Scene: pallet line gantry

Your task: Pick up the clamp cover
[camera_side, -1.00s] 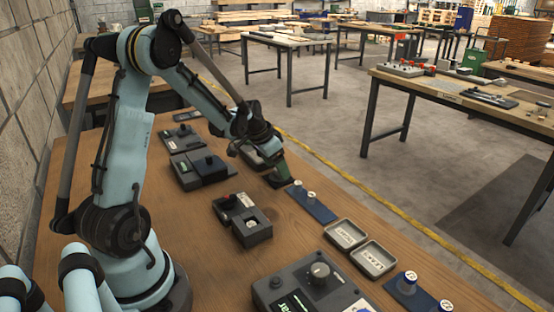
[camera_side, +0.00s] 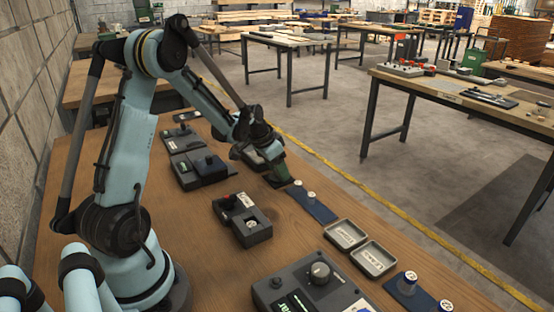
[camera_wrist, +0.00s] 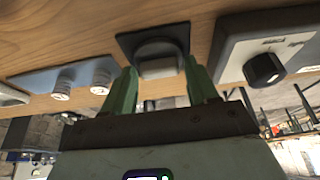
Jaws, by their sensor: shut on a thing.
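The clamp cover, as I take it, is a dark square piece (camera_wrist: 126,42) with a raised grey block, at the top middle of the wrist view. My gripper (camera_wrist: 160,72) has green fingers on both sides of the block and is shut on it. In the side view my gripper (camera_side: 279,172) is low at the table's far right edge, with the dark cover (camera_side: 273,182) under its fingertips. The fingers partly hide the cover there. I cannot tell whether it is clear of the table.
A blue plate with two white-topped pegs (camera_side: 318,209) lies close beside my gripper. A grey box with a black knob (camera_wrist: 235,55) is on the other side. Two trays (camera_side: 345,235) and a control box (camera_side: 310,290) stand nearer the camera. Bare wood (camera_side: 190,235) lies left of them.

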